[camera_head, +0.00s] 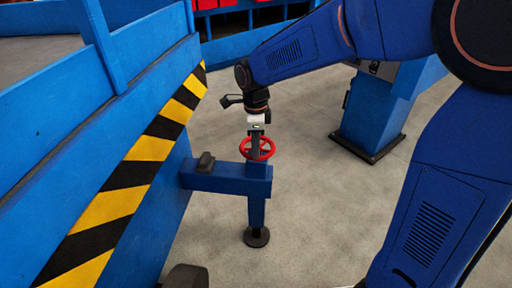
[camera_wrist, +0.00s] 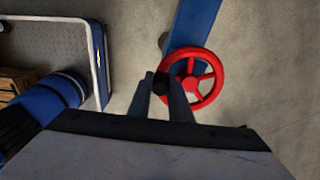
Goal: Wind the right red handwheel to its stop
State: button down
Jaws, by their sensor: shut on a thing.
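The red handwheel (camera_head: 246,149) sits on top of a blue outrigger leg (camera_head: 257,207), at the end of a short blue arm from the trailer side. My gripper (camera_head: 256,150) points down from above onto the wheel. In the wrist view the red handwheel (camera_wrist: 221,79) shows its rim and spokes, and my gripper (camera_wrist: 168,84) has its fingers at the left part of the rim. A dark round knob (camera_wrist: 160,83) is between the fingertips, and my gripper is shut on it. The fingers hide part of the rim.
The blue trailer side with a yellow and black striped edge (camera_head: 150,148) runs along the left. A dark block (camera_head: 205,161) sits on the outrigger arm. A blue post with a dark base (camera_head: 368,146) stands at the right. Grey floor is clear between them.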

jog(key=c, duration=1.6)
grip_release()
jog(key=shift+c, duration=0.2)
notch_tip(320, 180, up, 17)
jog(key=shift+r, duration=0.2)
jog(key=s+d+f+n+t, duration=0.35)
jog(key=s+d+n, duration=1.1)
jog(key=d, duration=0.55)
jog(key=s+d+f+n+t, duration=0.1)
jog(key=s+d+f+n, duration=0.3)
jog(key=s+f, duration=0.3)
jog(key=shift+s+d, duration=0.5)
jog(key=shift+s, duration=0.75)
